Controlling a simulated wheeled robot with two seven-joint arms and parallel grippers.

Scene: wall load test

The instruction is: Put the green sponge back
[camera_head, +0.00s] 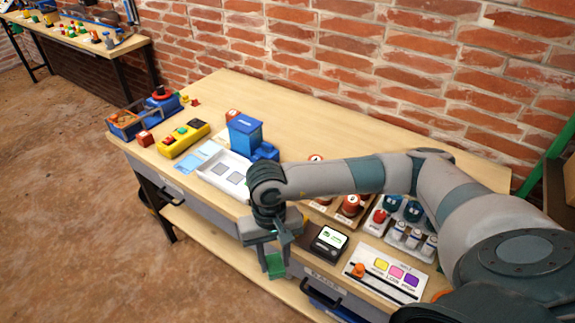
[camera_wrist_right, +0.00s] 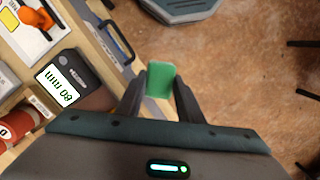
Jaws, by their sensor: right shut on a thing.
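The green sponge (camera_wrist_right: 160,80) is between the fingers of my right gripper (camera_wrist_right: 158,85) in the right wrist view, and the fingers are shut on it. In the head view the sponge (camera_head: 274,265) hangs below my right gripper (camera_head: 272,258), in front of the table's front edge. The floor shows beyond it in the wrist view. My left gripper is not in view.
The wooden table (camera_head: 300,105) has free room along its back.

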